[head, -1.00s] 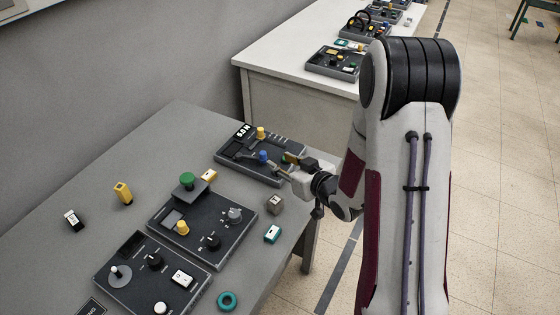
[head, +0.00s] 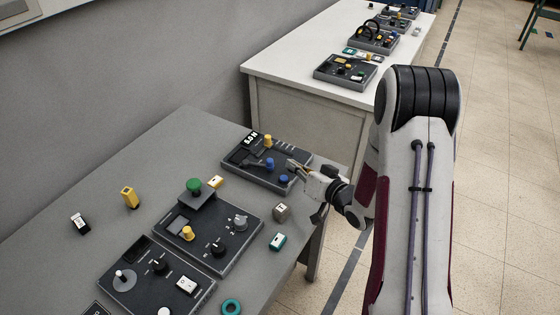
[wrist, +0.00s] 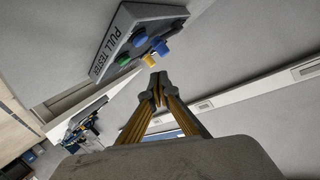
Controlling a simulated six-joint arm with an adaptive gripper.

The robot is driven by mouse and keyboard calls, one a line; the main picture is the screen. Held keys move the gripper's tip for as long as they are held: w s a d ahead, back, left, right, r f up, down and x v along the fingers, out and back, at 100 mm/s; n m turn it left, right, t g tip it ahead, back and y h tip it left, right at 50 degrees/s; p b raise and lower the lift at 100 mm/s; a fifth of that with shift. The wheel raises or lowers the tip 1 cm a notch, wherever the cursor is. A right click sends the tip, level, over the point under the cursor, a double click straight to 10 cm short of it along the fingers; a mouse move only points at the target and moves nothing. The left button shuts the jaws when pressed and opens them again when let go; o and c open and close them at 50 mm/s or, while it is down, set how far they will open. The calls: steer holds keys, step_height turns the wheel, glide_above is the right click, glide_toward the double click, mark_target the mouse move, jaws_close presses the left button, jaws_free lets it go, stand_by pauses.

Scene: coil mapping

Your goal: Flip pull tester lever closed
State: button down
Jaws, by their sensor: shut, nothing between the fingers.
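A dark test panel (head: 240,157) lies at the far end of the grey table in the head view, with a yellow knob, two blue knobs and a short grey lever (head: 256,162) beside the left blue knob. A box labelled PULL TESTER (wrist: 118,40) shows in the wrist view with green, yellow and blue knobs. I cannot tell for certain that it is the same panel. My gripper (head: 291,163) is at the panel's right side, above the right blue knob (head: 284,178). Its fingers (wrist: 158,88) are shut and empty, apart from the box in the wrist view. The lever's exact position is too small to tell.
Two more control panels (head: 207,232) (head: 157,277) lie nearer on the grey table. A white table (head: 300,75) with more panels stands behind.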

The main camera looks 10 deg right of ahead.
steer(key=m, duration=0.1)
steer(key=w+d+f+m, duration=0.1)
steer(key=m, duration=0.1)
steer(key=shift+d+f+t+y, duration=0.1)
steer(key=shift+d+t+y, duration=0.15)
steer(key=shift+t+y, duration=0.15)
steer(key=m, duration=0.1)
steer(key=d+f+m, duration=0.1)
steer(key=shift+w+d+m+y, duration=0.15)
steer(key=shift+w+m+y, duration=0.1)
steer(key=shift+m+y, duration=0.15)
steer(key=m, duration=0.1)
steer(key=d+f+m+t, duration=0.1)
steer(key=m, duration=0.1)
steer(key=shift+d+f+y, duration=0.1)
steer(key=shift+d+y, duration=0.1)
steer(key=shift+y, duration=0.1)
steer(key=shift+s+d+f+m+y, duration=0.1)
steer(key=shift+d+f+m+y, duration=0.15)
steer(key=shift+m, duration=0.3)
steer(key=shift+s+d+f+m+y, duration=0.1)
steer(key=shift+d+m+y, duration=0.1)
steer(key=shift+m, duration=0.35)
steer(key=shift+w+a, duration=0.1)
steer(key=shift+w, duration=0.1)
